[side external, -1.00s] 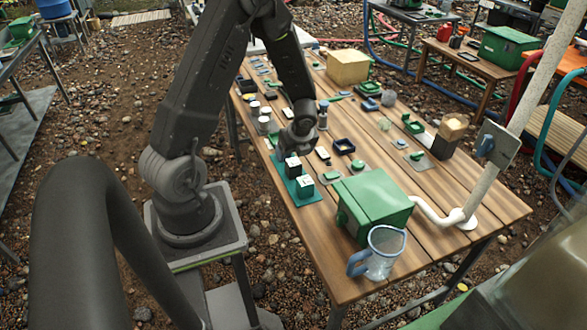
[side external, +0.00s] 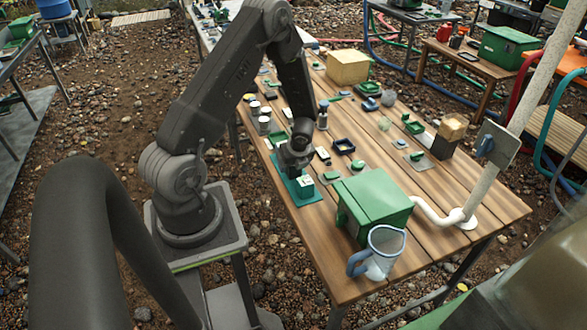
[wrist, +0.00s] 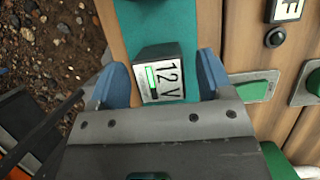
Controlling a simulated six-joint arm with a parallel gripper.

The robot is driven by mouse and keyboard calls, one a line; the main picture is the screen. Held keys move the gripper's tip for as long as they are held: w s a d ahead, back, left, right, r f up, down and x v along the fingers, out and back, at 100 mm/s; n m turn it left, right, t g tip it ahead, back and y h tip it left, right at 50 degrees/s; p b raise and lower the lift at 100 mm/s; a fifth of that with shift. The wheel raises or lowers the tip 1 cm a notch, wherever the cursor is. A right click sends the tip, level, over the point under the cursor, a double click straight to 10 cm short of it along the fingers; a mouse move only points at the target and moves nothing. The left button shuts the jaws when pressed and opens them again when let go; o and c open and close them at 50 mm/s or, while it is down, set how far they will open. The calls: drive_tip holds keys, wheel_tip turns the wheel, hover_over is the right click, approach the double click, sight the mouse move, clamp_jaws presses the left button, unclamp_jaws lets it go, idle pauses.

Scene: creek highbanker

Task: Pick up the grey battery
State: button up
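In the wrist view a dark grey battery (wrist: 163,78) with a white label reading "12 V" and a green bar stands on a teal mat (wrist: 150,22). My gripper (wrist: 163,82) is open, its two blue-padded fingers on either side of the battery, with a narrow gap visible on the right. In the side view my gripper (side external: 296,165) is low over the teal mat (side external: 310,198), hiding what is beneath it. A white-topped block (side external: 304,182) shows just in front of the gripper; whether it is the same battery I cannot tell.
A green box (side external: 372,205) and a clear blue-rimmed jug (side external: 382,252) stand on the wooden table's near part. A dark tray (side external: 344,146) and several small items lie right of the gripper.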

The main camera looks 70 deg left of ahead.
drive_tip(key=c, duration=1)
drive_tip(key=shift+r, duration=0.1)
drive_tip(key=shift+r, duration=0.5)
drive_tip(key=r, duration=0.2)
drive_tip(key=s+r, duration=0.1)
drive_tip(key=shift+s+a+r, duration=0.1)
drive_tip(key=shift+a+r, duration=0.2)
drive_tip(key=shift+r, duration=0.1)
drive_tip(key=s+a+r, duration=0.1)
drive_tip(key=s+r, duration=0.1)
drive_tip(key=s, duration=0.1)
drive_tip(key=s+a+r, duration=0.1)
drive_tip(key=s+r, duration=0.1)
drive_tip(key=s, duration=0.1)
drive_tip(key=s+a+r, duration=0.2)
drive_tip(key=s, duration=0.1)
drive_tip(key=shift+s, duration=0.3)
